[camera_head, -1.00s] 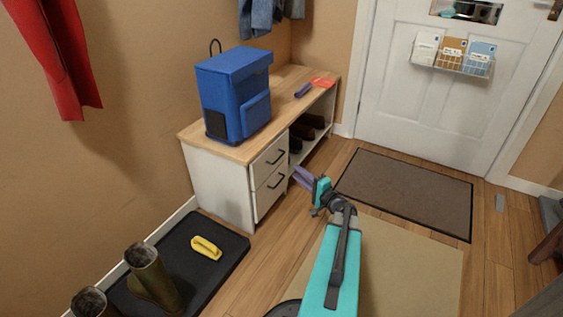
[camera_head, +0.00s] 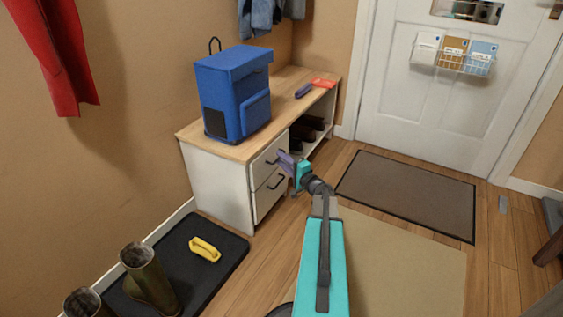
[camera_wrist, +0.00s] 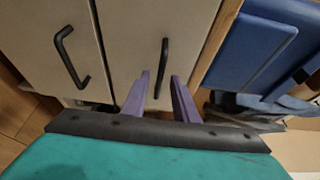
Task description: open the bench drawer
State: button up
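The white bench (camera_head: 215,180) has two drawers one above the other, each with a dark bar handle. The upper drawer (camera_head: 262,162) and lower drawer (camera_head: 272,190) both look shut. My gripper (camera_head: 281,158) is at the upper drawer's front, its purple fingers pointing at the handle. In the wrist view, my gripper (camera_wrist: 160,75) is open, with one finger on each side of the upper handle (camera_wrist: 165,55). I cannot tell whether the fingers touch it. The lower handle (camera_wrist: 70,58) is to the left there, clear of the fingers.
A blue backpack (camera_head: 235,95) stands on the bench top, with a purple item (camera_head: 303,90) and red item (camera_head: 324,83) farther along. Shoes (camera_head: 303,130) sit in the open shelf. Boots (camera_head: 148,278) and a yellow object (camera_head: 204,249) are on the black tray (camera_head: 222,260).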

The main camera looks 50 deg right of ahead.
jog(key=shift+c, duration=0.3)
grip_shut()
jog(key=shift+r, duration=0.1)
dwell(1.0)
